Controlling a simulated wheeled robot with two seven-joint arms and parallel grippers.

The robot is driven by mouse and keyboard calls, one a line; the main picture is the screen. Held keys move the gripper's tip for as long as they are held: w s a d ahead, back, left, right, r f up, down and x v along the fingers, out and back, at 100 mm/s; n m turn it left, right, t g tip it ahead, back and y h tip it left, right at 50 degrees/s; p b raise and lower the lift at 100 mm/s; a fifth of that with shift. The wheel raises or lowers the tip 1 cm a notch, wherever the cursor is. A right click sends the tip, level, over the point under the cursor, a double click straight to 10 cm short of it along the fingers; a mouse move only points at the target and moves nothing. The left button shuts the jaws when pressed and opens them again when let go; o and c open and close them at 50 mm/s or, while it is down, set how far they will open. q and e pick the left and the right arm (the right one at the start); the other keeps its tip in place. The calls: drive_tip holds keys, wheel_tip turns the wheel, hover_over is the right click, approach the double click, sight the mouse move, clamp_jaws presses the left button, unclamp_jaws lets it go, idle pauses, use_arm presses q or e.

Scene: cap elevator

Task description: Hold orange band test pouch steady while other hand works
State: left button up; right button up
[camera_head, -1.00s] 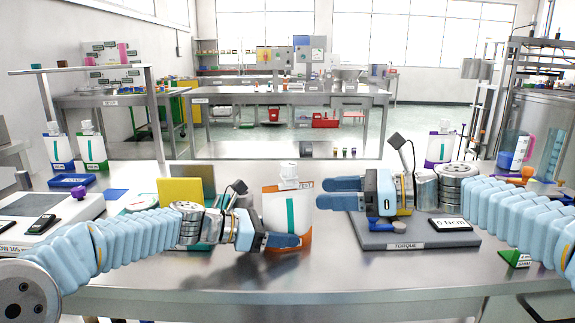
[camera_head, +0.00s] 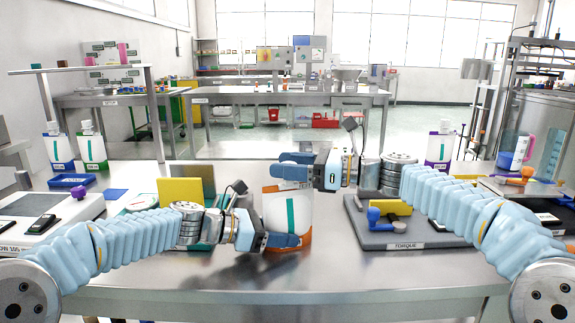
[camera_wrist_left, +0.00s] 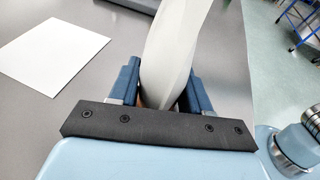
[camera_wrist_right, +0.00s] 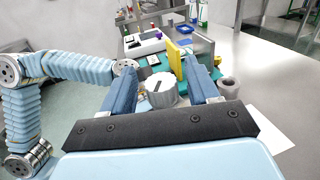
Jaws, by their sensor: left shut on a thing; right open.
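The orange band test pouch (camera_head: 286,212) stands upright near the middle of the table, white with a teal stripe and an orange bottom band. My left gripper (camera_head: 284,240) is shut on its lower part; the left wrist view shows the pouch (camera_wrist_left: 172,50) between the fingers. My right gripper (camera_head: 292,167) is at the top of the pouch, its fingers open on either side of the cap. In the right wrist view the ridged white cap (camera_wrist_right: 161,90) sits between the open fingers. In the head view the right fingers hide the cap.
The torque platform (camera_head: 400,232) lies right of the pouch, with a yellow block and blue knob on it. A yellow panel (camera_head: 181,191) stands to the left. White pouches with purple (camera_head: 439,150) and other bands stand farther back. The front table strip is clear.

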drive_tip(key=shift+a, duration=0.2)
drive_tip(key=shift+c, duration=0.4)
drive_tip(key=c, duration=0.9)
drive_tip(key=shift+m+t+h, duration=0.3)
drive_tip(key=shift+m+t, duration=0.4)
drive_tip(key=shift+t, duration=0.3)
drive_tip(key=o, duration=1)
drive_tip(key=shift+d, duration=0.1)
drive_tip(key=v, duration=1.1)
drive_tip(key=shift+s+d, duration=0.2)
drive_tip(key=shift+d, duration=0.15)
